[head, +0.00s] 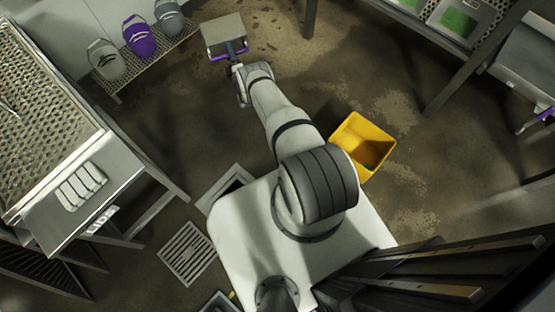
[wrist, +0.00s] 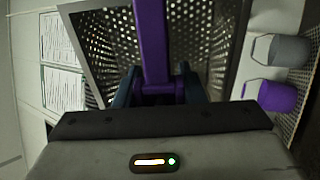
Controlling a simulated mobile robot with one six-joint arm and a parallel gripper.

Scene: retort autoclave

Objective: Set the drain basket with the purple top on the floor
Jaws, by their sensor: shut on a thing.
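The drain basket (head: 222,32) is a perforated grey metal box. It is at the far end of my arm, at the top of the head view. Its purple top bar (wrist: 152,42) runs up the middle of the wrist view, with the perforated basket walls (wrist: 103,40) behind it. My gripper (head: 233,62) is shut on the purple bar, its dark blue fingers on either side of it in the wrist view (wrist: 157,88). The floor (head: 290,48) is brown and stained. The basket's underside is hidden, and I cannot tell its height above the floor.
A yellow bin (head: 377,130) sits right of my arm. A perforated steel table (head: 60,165) is at left. Floor right of the basket is clear. Another purple-handled item (head: 546,115) is far right.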

